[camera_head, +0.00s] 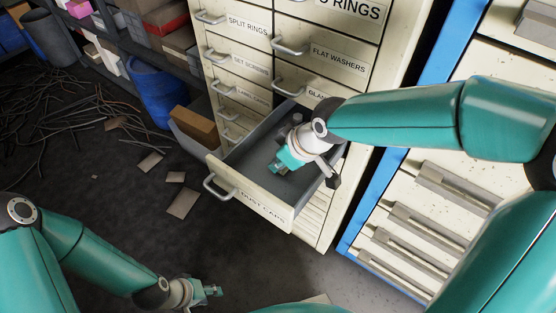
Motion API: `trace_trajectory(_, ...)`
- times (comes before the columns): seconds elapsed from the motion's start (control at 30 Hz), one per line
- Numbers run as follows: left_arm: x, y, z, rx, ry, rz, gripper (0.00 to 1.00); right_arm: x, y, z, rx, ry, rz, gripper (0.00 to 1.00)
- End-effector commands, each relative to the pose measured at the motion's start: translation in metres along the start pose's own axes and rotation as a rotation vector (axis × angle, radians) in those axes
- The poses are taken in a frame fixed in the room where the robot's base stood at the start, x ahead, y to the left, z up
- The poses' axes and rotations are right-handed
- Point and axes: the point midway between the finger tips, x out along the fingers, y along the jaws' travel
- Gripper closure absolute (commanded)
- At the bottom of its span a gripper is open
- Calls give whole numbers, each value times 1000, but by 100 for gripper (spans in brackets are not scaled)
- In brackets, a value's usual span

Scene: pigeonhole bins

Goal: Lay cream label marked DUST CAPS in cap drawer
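The cap drawer (238,183) is pulled out of a cream cabinet. Its front carries the words DUST CAPS (262,209), and a metal handle sits at its left end. My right gripper (277,167) is inside the open drawer, low over its grey floor. Its fingers are small and partly hidden by its own body, so I cannot tell whether they are open or hold anything. I cannot make out a loose cream label in or near the drawer. My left gripper (217,291) is low at the bottom, away from the drawer, with its finger state unclear.
Closed labelled drawers fill the cabinet (222,60) above. A blue-edged unit with long metal handles (425,235) stands at the right. A blue barrel (152,92), a box (195,125), cables and card scraps (183,203) lie at the left. Dark floor is open below the drawer.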

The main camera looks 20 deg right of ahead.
Motion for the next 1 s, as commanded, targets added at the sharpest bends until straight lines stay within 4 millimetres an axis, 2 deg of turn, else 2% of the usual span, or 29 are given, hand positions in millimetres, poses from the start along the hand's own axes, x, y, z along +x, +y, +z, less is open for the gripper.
trace_trajectory(0.87, 7, -2, 0, 0, 0, 0, 60, 7, -1, 3, -3, 0, -1, 100)
trace_trajectory(0.9, 6, -2, 0, 0, 0, 0, 60, 6, -1, 2, -3, 0, -1, 89)
trace_trajectory(1.0, 6, -2, 0, 0, 0, 0, 60, 6, -1, 2, -3, 0, -1, 72)
